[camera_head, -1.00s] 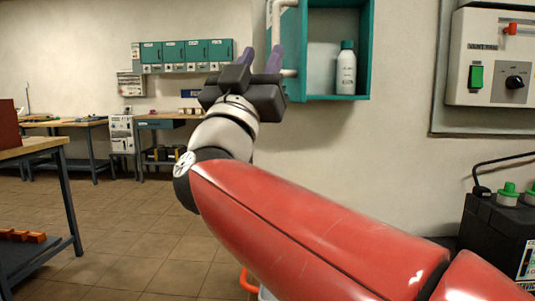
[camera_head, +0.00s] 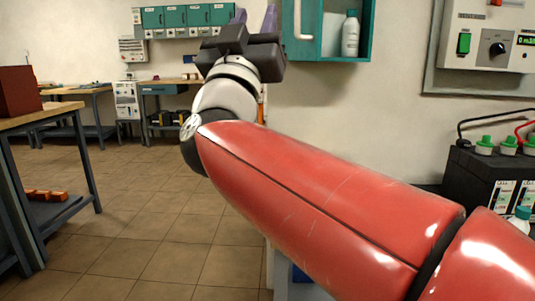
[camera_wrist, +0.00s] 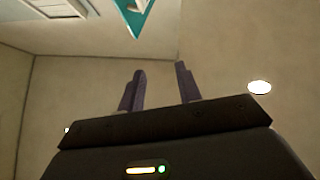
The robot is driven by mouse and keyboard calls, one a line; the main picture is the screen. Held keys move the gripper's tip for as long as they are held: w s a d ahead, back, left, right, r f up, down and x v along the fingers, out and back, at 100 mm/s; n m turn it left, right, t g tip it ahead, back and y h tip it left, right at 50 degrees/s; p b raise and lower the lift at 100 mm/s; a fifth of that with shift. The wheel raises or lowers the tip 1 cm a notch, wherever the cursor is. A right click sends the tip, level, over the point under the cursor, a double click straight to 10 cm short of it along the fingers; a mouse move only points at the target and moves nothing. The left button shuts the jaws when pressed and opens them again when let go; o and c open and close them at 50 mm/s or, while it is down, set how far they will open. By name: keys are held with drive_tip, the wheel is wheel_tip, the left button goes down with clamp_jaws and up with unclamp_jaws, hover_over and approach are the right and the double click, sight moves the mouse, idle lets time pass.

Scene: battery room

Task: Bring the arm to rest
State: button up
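My gripper (camera_head: 254,16) is at the end of my raised red and white arm, near the top edge of the head view. Its two purple fingers stand apart. In the wrist view the fingers (camera_wrist: 162,86) also show apart, with only plain wall between them, so it is open and empty. In the head picture the gripper appears just left of the teal wall cabinet (camera_head: 369,30). The distance between them is hard to tell. No contact is visible.
The open cabinet holds a white bottle (camera_head: 350,35). At right are a wall control panel (camera_head: 480,40) and a black battery (camera_head: 470,178) with green caps. A wooden-topped table (camera_head: 45,114) stands at left. Tiled floor (camera_head: 150,225) is clear between.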

drive_tip(key=d+f+n+g+y, duration=0.2)
drive_tip(key=f+n+g+y, duration=0.3)
drive_tip(key=f, duration=0.6)
drive_tip(key=d+f+n+g+y, duration=0.2)
drive_tip(key=f+n+g+y, duration=0.15)
drive_tip(key=f+y, duration=0.55)
drive_tip(key=s+d+f+m+g+h, duration=0.2)
drive_tip(key=s+d+f+g, duration=0.2)
drive_tip(key=f, duration=0.5)
drive_tip(key=s+d+f+m+g+h, duration=0.2)
drive_tip(key=s+d+f, duration=0.3)
drive_tip(key=s+f, duration=0.3)
drive_tip(key=s+d+f+m+g+h, duration=0.2)
drive_tip(key=s+d+f+g+h, duration=0.1)
drive_tip(key=f, duration=0.7)
drive_tip(key=s+d+g, duration=0.1)
drive_tip(key=s+g, duration=0.1)
drive_tip(key=s, duration=0.1)
drive_tip(key=shift+d+f+g, duration=0.2)
drive_tip(key=shift+f+g, duration=0.05)
drive_tip(key=shift+g, duration=0.1)
drive_tip(key=shift+w, duration=0.1)
